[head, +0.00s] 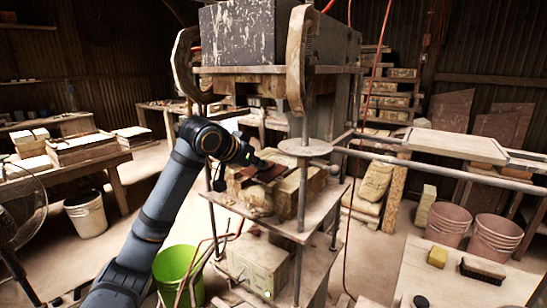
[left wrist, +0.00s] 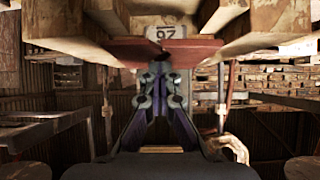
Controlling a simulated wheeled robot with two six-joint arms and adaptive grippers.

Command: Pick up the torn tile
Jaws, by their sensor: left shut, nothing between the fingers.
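A dark red tile (head: 271,172) lies on the wooden mould block of the press. It also shows in the left wrist view as a red slab (left wrist: 195,50) with an uneven edge, between wooden blocks. I take it for the torn tile. My left gripper (head: 257,162) reaches in from the left, right by the tile. In the left wrist view its fingers (left wrist: 160,68) are together and empty, their tips at the tile's edge. I cannot tell whether they touch it. My right gripper is not in view.
The press has a heavy upper block (head: 240,35), curved arms and upright rods close around my left gripper. A green bucket (head: 177,275) stands below my left arm. A table at right holds a yellow sponge (head: 437,257) and a brush (head: 482,270). Pinkish buckets (head: 496,238) stand behind it.

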